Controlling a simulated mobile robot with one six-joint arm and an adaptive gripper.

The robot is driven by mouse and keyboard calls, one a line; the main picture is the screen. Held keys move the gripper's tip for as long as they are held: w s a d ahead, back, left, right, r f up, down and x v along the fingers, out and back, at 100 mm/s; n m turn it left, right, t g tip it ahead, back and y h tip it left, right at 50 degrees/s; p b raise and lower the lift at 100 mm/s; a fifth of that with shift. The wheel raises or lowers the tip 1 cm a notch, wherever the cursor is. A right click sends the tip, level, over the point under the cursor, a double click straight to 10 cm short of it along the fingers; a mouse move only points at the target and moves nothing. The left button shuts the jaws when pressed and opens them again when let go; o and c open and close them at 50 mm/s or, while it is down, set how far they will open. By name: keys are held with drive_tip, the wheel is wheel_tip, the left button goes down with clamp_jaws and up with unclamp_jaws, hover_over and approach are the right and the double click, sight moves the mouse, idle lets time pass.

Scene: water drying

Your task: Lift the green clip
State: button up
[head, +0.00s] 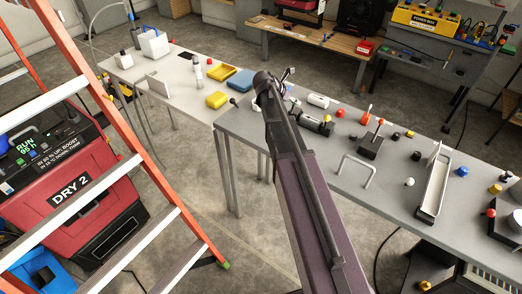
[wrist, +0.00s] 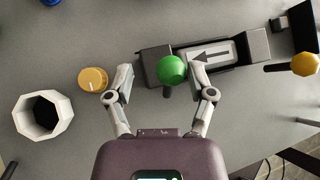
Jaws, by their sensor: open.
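A green round knob (wrist: 172,69), which I take to be the green clip, sits at the front of a dark grey block with a light plate and a dark arrow (wrist: 213,55) in the wrist view. The arrow points left towards the knob. My gripper (wrist: 160,70) is open, with one finger on each side. The right finger is close to the knob and overlaps the block; the left finger is farther off. Contact cannot be told. In the head view my arm covers this spot, and I cannot make out the green knob there.
A yellow knob (wrist: 93,79) stands just beside my left finger, and a white octagonal cup (wrist: 42,116) lies farther left. An orange knob (wrist: 305,64) is at the right. The grey table (head: 330,165) holds several other parts. An orange ladder (head: 135,160) stands at the left.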

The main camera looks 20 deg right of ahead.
drive_tip(key=s+p+v, duration=0.1)
drive_tip(key=p+v, duration=0.5)
drive_tip(key=v, duration=0.4)
drive_tip(key=s+a+f+m+g+y, duration=0.1)
drive_tip(key=s+a+f+m+y, duration=0.1)
drive_tip(key=s+m, duration=0.5)
drive_tip(key=s+a+f+m+y, duration=0.2)
drive_tip(key=s+a+m, duration=0.4)
drive_tip(key=m, duration=0.3)
drive_tip(key=s+a+f+m+g+y, duration=0.1)
drive_tip(key=s+a+m+y, duration=0.3)
drive_tip(key=s+m, duration=0.4)
drive_tip(key=shift+s+a+f+g+y, duration=0.3)
drive_tip(key=shift+s+a+f, duration=0.2)
drive_tip(key=shift+f, duration=0.15)
drive_tip(key=shift+a, duration=0.1)
idle(0.4)
